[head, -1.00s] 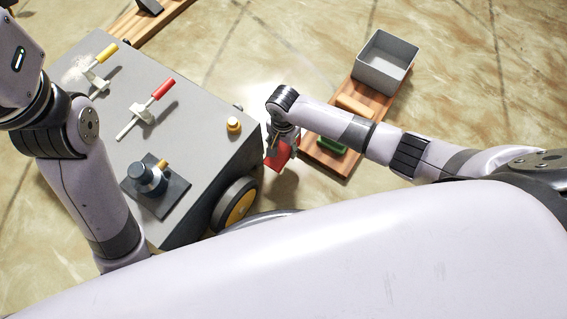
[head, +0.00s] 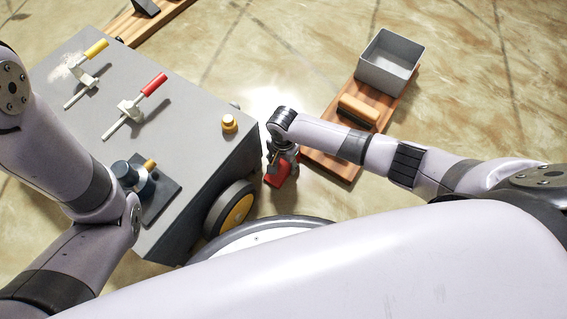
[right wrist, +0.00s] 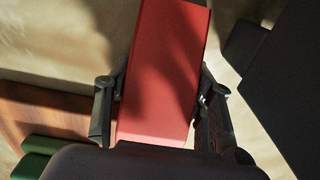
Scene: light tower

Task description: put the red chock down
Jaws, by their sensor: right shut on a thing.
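The red chock (head: 277,181) is beside the grey cart's front right wheel in the head view, low over the floor. I cannot tell whether it touches the floor. My right gripper (head: 283,161) is shut on it from above. In the right wrist view, the red chock (right wrist: 162,70) fills the middle as a long red block, with one finger of my right gripper (right wrist: 158,100) on each side. Its lower end is hidden behind the dark gripper body. My left arm shows at the left of the head view, but its gripper is out of the picture.
The grey cart (head: 190,110) has red and yellow levers, an orange button (head: 229,123) and a wheel (head: 234,211) near the chock. A wooden board (head: 329,165) with a grey bin (head: 390,62) and an orange-brown block (head: 358,110) lies right. A green piece (right wrist: 35,157) shows in the wrist view.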

